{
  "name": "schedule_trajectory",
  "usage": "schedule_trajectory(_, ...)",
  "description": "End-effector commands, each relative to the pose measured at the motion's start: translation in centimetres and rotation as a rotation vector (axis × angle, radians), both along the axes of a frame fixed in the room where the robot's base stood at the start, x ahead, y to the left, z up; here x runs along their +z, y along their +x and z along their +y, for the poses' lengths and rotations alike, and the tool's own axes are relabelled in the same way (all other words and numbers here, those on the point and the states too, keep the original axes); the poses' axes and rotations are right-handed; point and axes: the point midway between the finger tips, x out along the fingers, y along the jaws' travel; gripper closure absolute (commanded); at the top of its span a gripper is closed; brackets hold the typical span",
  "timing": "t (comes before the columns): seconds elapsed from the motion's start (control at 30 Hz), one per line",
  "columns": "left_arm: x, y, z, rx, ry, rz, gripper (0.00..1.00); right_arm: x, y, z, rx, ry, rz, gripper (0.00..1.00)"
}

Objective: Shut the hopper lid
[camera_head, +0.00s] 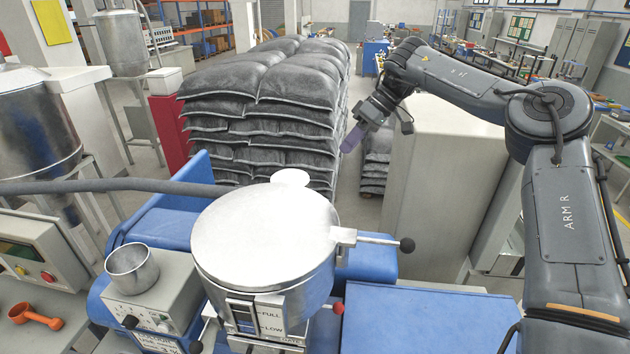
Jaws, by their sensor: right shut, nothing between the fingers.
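The hopper (318,284) is a round silver drum on a blue machine in the lower middle. Its flat silver lid (262,236) lies level across the top, and no opening shows. I cannot tell whether its rim is fully seated. A rod with a black knob (407,245) sticks out to the right at the lid's edge. A pale round disc (290,178) shows at the lid's far edge. My right gripper (350,140) is shut and empty, above and behind the hopper to the right, clear of the lid. My left gripper is not in view.
Stacked grey sacks (290,95) stand behind the hopper. A tall pale cabinet (440,185) is below my right arm. A dark hose (110,186) crosses from the left. A metal cup (132,268) sits on a control box, and an orange scoop (36,316) lies at lower left.

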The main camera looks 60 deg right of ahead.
Motion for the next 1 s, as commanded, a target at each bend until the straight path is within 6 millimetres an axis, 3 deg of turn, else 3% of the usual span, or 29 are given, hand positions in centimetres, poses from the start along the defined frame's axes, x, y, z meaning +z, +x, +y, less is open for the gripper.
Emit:
schedule_trajectory(0.27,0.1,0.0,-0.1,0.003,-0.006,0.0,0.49,-2.6,0.9,0.9,0.0,0.005,0.017,1.0)
schedule_trajectory(0.7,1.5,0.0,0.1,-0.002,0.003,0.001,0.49,-8.8,4.3,4.2,0.0,0.005,0.017,1.0)
schedule_trajectory(1.0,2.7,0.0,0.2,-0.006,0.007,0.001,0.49,-8.6,4.7,7.4,0.0,0.003,0.015,1.0)
